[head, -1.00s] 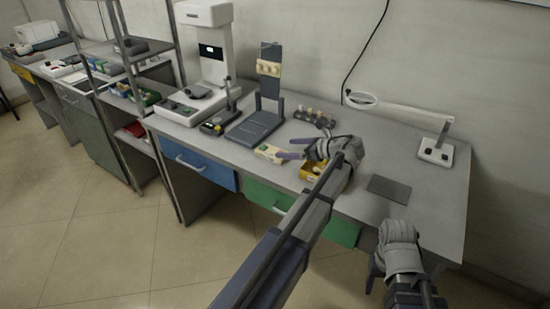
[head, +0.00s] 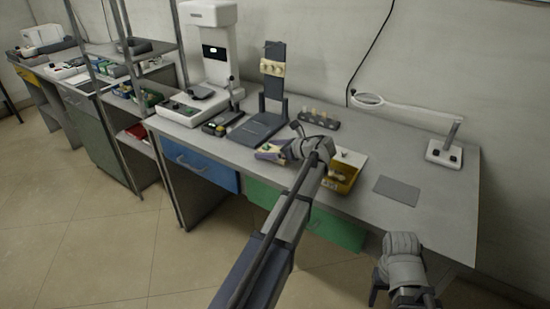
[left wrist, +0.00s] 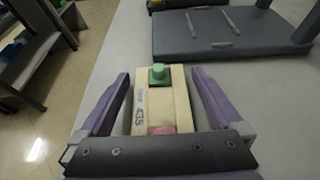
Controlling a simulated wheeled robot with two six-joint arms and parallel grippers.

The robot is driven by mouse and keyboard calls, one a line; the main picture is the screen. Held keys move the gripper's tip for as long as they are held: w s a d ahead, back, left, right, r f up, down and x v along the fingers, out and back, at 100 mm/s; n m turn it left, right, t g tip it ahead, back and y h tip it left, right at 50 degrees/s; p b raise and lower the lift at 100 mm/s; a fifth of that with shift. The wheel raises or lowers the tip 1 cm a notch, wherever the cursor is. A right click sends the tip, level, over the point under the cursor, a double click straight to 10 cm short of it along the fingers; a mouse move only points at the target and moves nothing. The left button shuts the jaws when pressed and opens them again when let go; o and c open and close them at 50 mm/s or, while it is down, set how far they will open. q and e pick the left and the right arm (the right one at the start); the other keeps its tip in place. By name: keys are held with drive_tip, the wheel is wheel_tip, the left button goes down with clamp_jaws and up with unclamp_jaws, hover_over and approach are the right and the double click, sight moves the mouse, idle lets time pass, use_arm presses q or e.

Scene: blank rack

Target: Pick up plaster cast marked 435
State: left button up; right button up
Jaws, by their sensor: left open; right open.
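The plaster cast marked 435 (left wrist: 160,105) is a cream block with a green piece on its far end and a pinkish part at its near end. It lies on the bench top, and its marking faces left in the left wrist view. My left gripper (left wrist: 160,78) is open, with one purple finger on each side of the cast and a visible gap on the right. In the head view the cast (head: 265,155) is partly hidden by my left gripper (head: 272,149). My right gripper (head: 376,286) is open and empty in front of the bench edge.
A dark stand (head: 262,128) is just behind the cast.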

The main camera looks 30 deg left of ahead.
use_arm(q)
drive_tip(key=shift+c, duration=0.4)
drive_tip(key=c, duration=1.4)
drive_tip(key=shift+c, duration=0.2)
